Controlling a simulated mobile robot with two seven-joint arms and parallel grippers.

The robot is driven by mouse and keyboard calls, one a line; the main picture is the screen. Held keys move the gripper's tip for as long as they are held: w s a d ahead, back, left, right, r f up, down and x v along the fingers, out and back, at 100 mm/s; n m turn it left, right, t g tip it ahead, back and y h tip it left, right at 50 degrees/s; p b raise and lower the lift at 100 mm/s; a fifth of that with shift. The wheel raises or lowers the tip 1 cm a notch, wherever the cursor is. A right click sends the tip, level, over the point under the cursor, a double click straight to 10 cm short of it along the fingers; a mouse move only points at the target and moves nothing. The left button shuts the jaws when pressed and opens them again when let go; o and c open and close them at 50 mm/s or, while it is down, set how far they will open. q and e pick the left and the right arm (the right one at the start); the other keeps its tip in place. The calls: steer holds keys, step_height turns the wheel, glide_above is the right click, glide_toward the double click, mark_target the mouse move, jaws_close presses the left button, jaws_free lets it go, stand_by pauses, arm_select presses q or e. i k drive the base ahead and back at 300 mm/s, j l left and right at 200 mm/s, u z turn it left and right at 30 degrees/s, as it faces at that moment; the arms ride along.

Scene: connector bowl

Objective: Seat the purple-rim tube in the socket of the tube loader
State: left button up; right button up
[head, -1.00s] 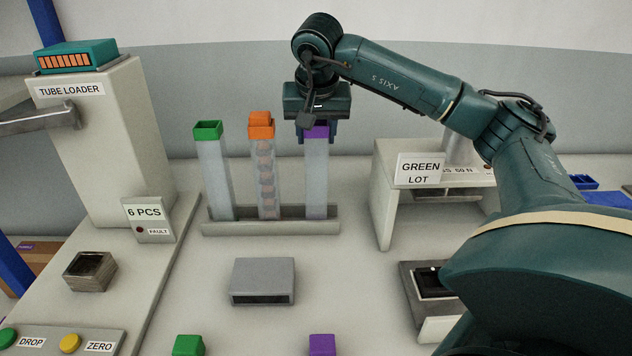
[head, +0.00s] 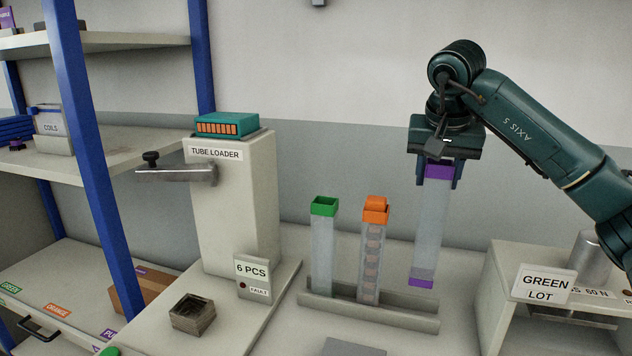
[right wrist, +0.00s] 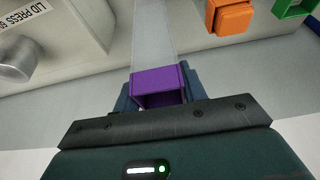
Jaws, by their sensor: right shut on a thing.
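The purple-rim tube (head: 430,225) is clear and looks empty, with a purple rim at its top and a purple end at its bottom. My right gripper (head: 439,172) is shut on it near the rim and holds it upright, its bottom end above the rack. Its purple rim (right wrist: 160,85) also shows between the fingers in the right wrist view. The tube loader (head: 235,200) is a beige column at left with a teal cartridge on top. A square dark-topped socket (head: 192,313) sits on its base. My left gripper is not in view.
The rack (head: 370,310) holds a green-rim tube (head: 322,250) and an orange-rim tube (head: 371,255) with pieces inside. A metal lever (head: 178,174) juts left from the loader. A "6 PCS" sign (head: 253,272) stands beside the socket.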

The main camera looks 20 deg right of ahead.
mark_target(221, 305)
steer(key=k+j, duration=0.75)
steer(key=j, duration=0.2)
